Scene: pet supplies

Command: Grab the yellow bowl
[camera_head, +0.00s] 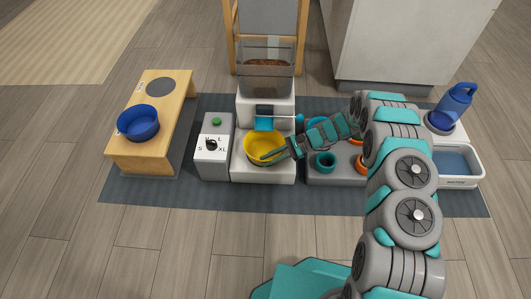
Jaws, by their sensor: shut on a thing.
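The yellow bowl (262,143) sits on the pale base of the food dispenser, below its blue spout. My gripper (283,154) is at the bowl's right front side and is shut on its rim. The fingers cover part of the right rim. The bowl looks upright; I cannot tell whether it is lifted off the base.
A blue bowl (138,122) is on a wooden stand (178,98) at left. A control box (213,157) with a dial stands left of the dispenser (265,80). The front floor is clear.

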